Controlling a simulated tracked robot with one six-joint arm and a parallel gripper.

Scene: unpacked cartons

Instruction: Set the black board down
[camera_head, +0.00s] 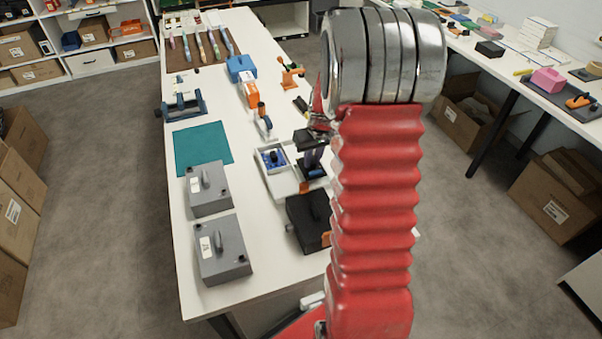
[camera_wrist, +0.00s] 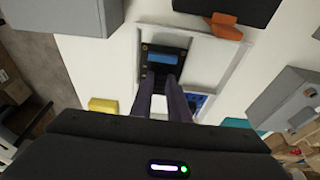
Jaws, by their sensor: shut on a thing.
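The black board (camera_wrist: 163,60) carries a blue block and shows between and beyond my fingertips in the wrist view. My gripper (camera_wrist: 160,88) is shut on its near edge. The board is over or in a compartment of the white tray (camera_wrist: 236,58); I cannot tell whether it touches the tray floor. In the head view my gripper (camera_head: 313,158) points down over the tray (camera_head: 283,186), with a dark board part and blue patch below it. My arm hides the tray's right side.
A blue piece (camera_head: 272,157) sits in the neighbouring compartment. A black case (camera_head: 308,218) with orange latches stands close to the tray. Two grey cases (camera_head: 207,188) (camera_head: 221,250) and a teal mat (camera_head: 202,147) lie to the left. A yellow thing (camera_wrist: 103,105) shows in the wrist view.

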